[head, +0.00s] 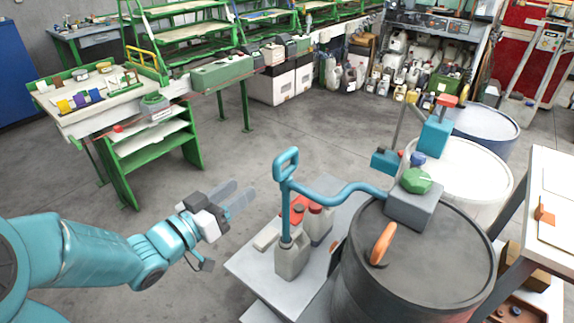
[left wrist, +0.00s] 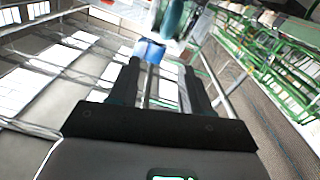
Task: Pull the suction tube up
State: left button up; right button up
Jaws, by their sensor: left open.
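The suction tube (head: 285,205) is a teal upright pipe with a loop handle (head: 287,162) on top. Its lower end goes into a pale grey canister (head: 291,262), and the end inside is hidden. A teal hose (head: 345,193) runs from the tube to a grey box (head: 413,207) on a dark drum. My left gripper (head: 242,194) is open and empty, left of the tube and apart from it, its fingers pointing toward the upper right. In the left wrist view its open fingers (left wrist: 162,68) show a blurred blue thing beyond them that I cannot identify. My right gripper is not in view.
The canister stands on a light platform (head: 250,267) beside a red-capped container (head: 317,222) and the dark drum (head: 415,265). An orange handle (head: 383,243) sits on the drum lid. A green workbench (head: 150,150) stands at the left. The floor between is clear.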

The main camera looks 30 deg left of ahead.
aim_at(276, 163)
pick_arm(q)
jog(key=w, duration=0.5)
jog(key=w+p, duration=0.1)
jog(key=w, duration=0.4)
jog(key=w+p, duration=0.1)
jog(key=w, duration=0.5)
jog(key=shift+d+f, duration=0.3)
